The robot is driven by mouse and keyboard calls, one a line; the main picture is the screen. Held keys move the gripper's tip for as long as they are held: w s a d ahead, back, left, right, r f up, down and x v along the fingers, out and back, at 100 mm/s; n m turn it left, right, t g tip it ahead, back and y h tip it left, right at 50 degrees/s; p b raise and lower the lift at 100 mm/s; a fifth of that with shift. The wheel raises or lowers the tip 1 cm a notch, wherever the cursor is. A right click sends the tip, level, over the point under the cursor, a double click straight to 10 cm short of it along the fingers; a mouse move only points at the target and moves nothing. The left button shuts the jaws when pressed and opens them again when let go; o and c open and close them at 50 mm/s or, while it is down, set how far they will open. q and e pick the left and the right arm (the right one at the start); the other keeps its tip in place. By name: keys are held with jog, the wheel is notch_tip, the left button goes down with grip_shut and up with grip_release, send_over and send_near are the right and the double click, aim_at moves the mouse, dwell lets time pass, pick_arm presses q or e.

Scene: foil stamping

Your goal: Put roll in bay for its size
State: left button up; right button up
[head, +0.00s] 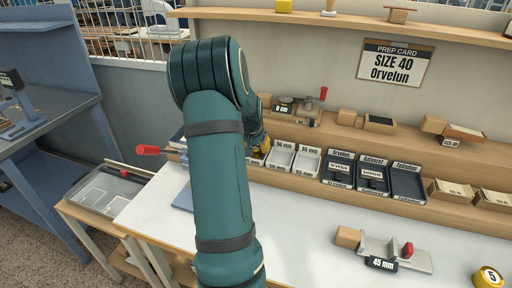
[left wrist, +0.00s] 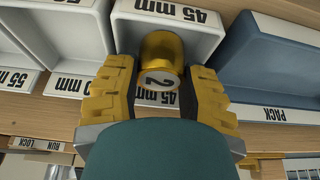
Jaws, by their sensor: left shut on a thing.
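A gold foil roll marked 2 (left wrist: 160,62) is between the fingers of my left gripper (left wrist: 158,88), which is shut on it. In the left wrist view the roll is over the white 45 mm bay (left wrist: 203,45); I cannot tell whether it touches the bay floor. In the head view my left gripper (head: 258,144) is at the bay row, mostly hidden behind my arm. White 50 mm (head: 281,156) and 55 mm (head: 307,161) bays stand to its right. A prep card (head: 394,64) reads SIZE 40 Orvelun. My right gripper is not in view.
Dark labelled trays (head: 372,178) stand right of the white bays. A gauge (head: 405,257) reading 45 mm and a yellow roll marked 5 (head: 489,277) are at front right. A blue PACK bin (left wrist: 265,60) adjoins the 45 mm bay.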

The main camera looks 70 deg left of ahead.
pick_arm(q)
jog(key=shift+f, duration=0.1)
jog(key=o, duration=1.1)
jog(key=shift+r, duration=0.2)
jog(key=p+v, duration=0.2)
jog(key=v, duration=1)
